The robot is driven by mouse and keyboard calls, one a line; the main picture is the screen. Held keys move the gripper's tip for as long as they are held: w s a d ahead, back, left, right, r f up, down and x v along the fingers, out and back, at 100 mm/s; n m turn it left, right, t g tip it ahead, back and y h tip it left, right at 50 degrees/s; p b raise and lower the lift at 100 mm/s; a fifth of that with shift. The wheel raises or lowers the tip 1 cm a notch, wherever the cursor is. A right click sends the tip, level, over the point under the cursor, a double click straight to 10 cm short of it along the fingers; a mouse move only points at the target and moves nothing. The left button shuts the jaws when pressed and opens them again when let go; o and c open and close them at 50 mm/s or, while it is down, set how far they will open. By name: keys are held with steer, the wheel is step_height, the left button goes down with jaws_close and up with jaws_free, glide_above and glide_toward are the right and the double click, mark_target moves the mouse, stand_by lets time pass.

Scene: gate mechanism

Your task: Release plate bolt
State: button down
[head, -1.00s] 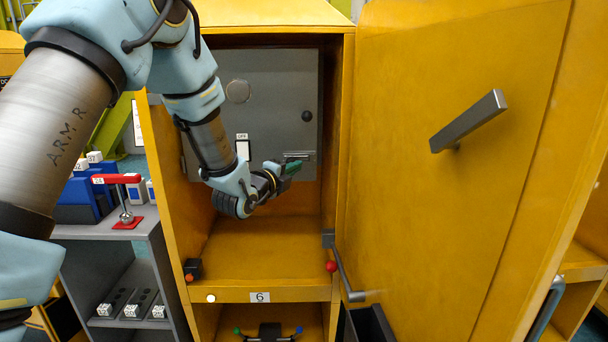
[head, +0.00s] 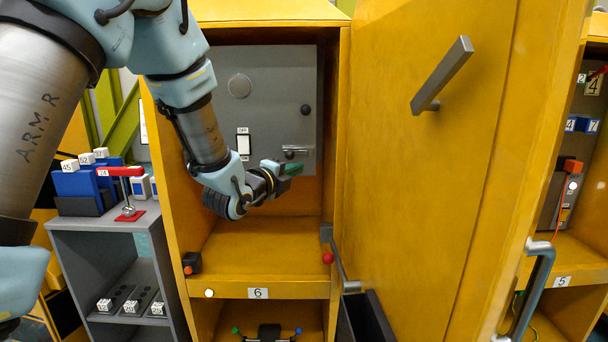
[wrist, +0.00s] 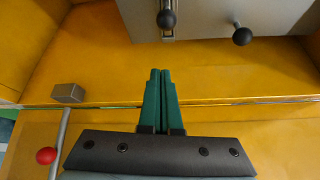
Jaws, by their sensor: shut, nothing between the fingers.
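A grey plate (head: 268,90) stands at the back of the upper compartment of the yellow cabinet. At its lower right is a small metal bolt (head: 298,152) with a dark knob. A second, round dark knob (head: 306,110) sits higher on the plate. My gripper (head: 294,169) is just below the bolt in the head view, its green fingers together and empty. The wrist view shows the fingertips (wrist: 160,72) touching each other, apart from the plate (wrist: 205,18) and two dark knobs at the top. Whether the bolt is slid across or back cannot be told.
The yellow door (head: 430,180) with its grey handle (head: 441,75) stands open on the right. A lever with a red ball (head: 328,258) is at the compartment's front right. A grey shelf unit (head: 110,230) with a red lever stands left. The compartment floor is mostly clear.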

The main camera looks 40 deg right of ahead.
steer(key=shift+b+v, duration=0.4)
steer(key=shift+v, duration=1.45)
steer(key=shift+w+a, duration=0.1)
steer(key=w+a+f+n+t+y, duration=0.35)
steer(key=w+a+n+y, duration=0.25)
steer(key=w+a+n, duration=0.45)
steer(key=a+f+n+g+y, duration=0.1)
steer(key=a+f+n+y, duration=0.25)
steer(key=a, duration=0.55)
steer(key=a+f+n+g+y, duration=0.15)
steer(key=a+n, duration=0.35)
steer(key=a, duration=0.5)
steer(key=s+a+f+n+g+y, duration=0.2)
steer(key=s+a+n, duration=0.4)
steer(key=a, duration=0.3)
steer(key=s+a+f+n+g+y, duration=0.2)
steer(key=s+a+n+g, duration=0.1)
steer(key=s+a+n, duration=0.4)
steer(key=shift+s+a+n+g+y, duration=0.3)
steer(key=shift+s+a+n+y, duration=0.15)
steer(key=shift+a, duration=0.65)
steer(key=c, duration=1.6)
jaws_free()
steer(key=shift+w, duration=0.15)
